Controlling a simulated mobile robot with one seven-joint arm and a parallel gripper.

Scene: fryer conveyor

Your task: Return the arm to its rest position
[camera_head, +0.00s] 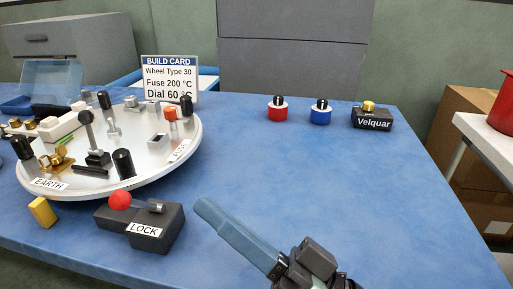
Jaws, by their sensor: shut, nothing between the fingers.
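My gripper (207,208) reaches in from the bottom middle, over the blue table to the right of the LOCK block. Its blue-grey fingers lie together, shut and empty, pointing up and left. The dark body of my gripper (312,264) is at the bottom edge. The rest of my arm is out of view.
A black LOCK block (160,226) with a red-knobbed lever (120,200) stands left of my gripper. Behind it is a round white plate (190,150) carrying several parts. Red (277,112) and blue (320,116) knobs and a Velquar box (372,122) stand farther back.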

